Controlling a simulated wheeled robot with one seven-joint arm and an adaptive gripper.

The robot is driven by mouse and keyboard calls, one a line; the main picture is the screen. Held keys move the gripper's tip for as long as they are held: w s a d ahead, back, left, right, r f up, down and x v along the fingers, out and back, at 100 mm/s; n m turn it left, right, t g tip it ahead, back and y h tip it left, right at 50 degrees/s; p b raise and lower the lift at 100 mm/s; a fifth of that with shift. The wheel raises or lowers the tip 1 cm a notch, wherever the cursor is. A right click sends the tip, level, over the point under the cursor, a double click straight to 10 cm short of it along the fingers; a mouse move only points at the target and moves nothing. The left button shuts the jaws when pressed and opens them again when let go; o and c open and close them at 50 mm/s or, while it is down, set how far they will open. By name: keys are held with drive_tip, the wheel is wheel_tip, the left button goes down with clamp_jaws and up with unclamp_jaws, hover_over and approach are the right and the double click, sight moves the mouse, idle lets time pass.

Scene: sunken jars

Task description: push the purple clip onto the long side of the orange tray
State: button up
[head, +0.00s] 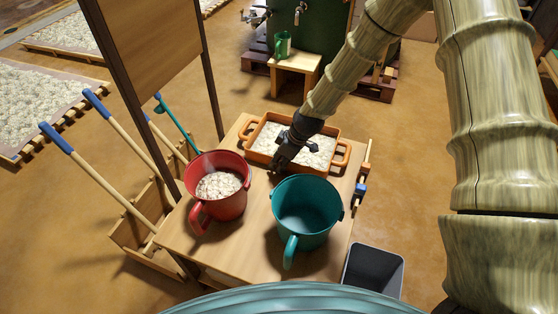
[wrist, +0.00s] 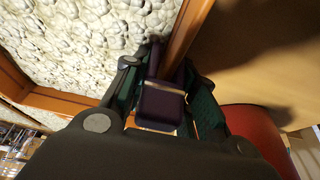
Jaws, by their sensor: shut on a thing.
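The orange tray (head: 262,158) lies on the wooden table, filled with pale, lumpy material. My gripper (head: 281,163) points down at the tray's near long side. In the wrist view my gripper (wrist: 168,95) is shut on the dark purple clip (wrist: 160,104), with a finger on each side of it. The tray's orange wall (wrist: 188,32) runs up to the clip, and the clip's far end meets or overlaps the rim there. I cannot tell how far the clip sits over the wall. The clip is hidden by my gripper in the head view.
A red bucket (head: 232,203) with pale flakes stands left of my gripper, and an empty teal bucket (head: 307,240) stands close on the right. A grey bin (head: 372,272) is beside the table. Blue-ended tools (head: 96,103) lean at the left. Bare tabletop lies between the buckets.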

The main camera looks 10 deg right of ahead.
drive_tip(key=shift+s+f, duration=0.1)
drive_tip(key=o, duration=0.7)
drive_tip(key=shift+o, duration=0.2)
drive_tip(key=shift+d, duration=0.1)
drive_tip(key=shift+v, duration=6)
